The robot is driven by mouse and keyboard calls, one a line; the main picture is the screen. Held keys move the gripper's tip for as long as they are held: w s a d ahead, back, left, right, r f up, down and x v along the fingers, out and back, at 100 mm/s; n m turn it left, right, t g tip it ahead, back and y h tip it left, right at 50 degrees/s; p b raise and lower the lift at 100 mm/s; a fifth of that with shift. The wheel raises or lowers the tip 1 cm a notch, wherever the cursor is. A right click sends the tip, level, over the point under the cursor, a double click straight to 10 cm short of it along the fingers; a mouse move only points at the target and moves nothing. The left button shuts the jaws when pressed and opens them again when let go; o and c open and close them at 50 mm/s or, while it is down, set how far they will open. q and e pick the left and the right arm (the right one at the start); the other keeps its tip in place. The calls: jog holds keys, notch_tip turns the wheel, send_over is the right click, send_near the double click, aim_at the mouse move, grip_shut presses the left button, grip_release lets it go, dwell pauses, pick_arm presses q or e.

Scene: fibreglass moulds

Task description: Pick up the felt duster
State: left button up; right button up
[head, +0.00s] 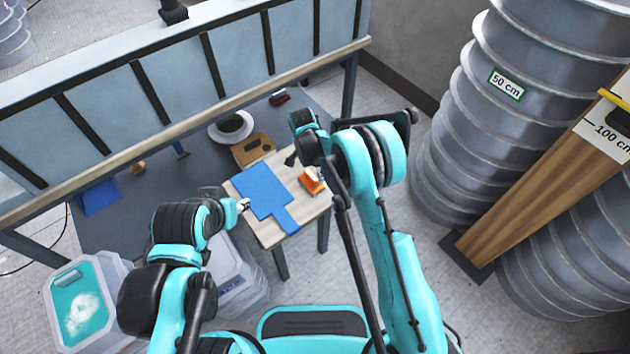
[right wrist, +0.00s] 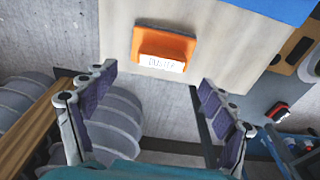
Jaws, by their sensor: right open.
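The felt duster is an orange block with a pale, lettered face (right wrist: 163,50). In the head view the duster (head: 311,184) lies on the small wooden table, near its right edge and right of the blue board. My right gripper (right wrist: 158,92) is open and empty, its two dark-padded fingers spread wide. The duster shows beyond the fingertips, between them in the picture and apart from them. In the head view my right gripper (head: 291,159) is small and dark above the table's far right part. My left gripper (head: 243,204) is beside the blue board's left edge; its jaws are too small to judge.
A blue paddle-shaped board (head: 265,190) covers much of the wooden table (head: 268,233). Grey ribbed moulds (head: 470,130) stand right, by a wooden post (head: 535,175). A lidded tub (head: 85,300) stands front left.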

aim_at(311, 176)
notch_tip(311, 176, down, 6)
jog(key=b, duration=0.2)
jog(key=shift+a+r+b, duration=0.1)
jog(key=shift+r+b, duration=0.15)
jog(key=shift+b, duration=0.1)
jog(key=shift+r, duration=0.1)
jog(key=shift+c, duration=1.1)
jog(key=c, duration=1.1)
notch_tip(311, 176, up, 4)
jog(key=shift+r+p, duration=0.25)
jog(key=shift+p, duration=1)
jog(key=s+d+r+p, duration=0.1)
jog(key=s+d+r, duration=0.1)
jog(key=d, duration=0.1)
jog(key=s+d+r+p, duration=0.1)
jog(key=d+r, duration=0.1)
jog(key=d, duration=0.1)
jog(key=s+d+r+p, duration=0.1)
jog(key=s+d+r, duration=0.1)
jog(key=d, duration=0.2)
jog(key=shift+s+d+r+p, duration=0.1)
jog(key=shift+s+r+p, duration=0.15)
jog(key=shift+s+p, duration=0.1)
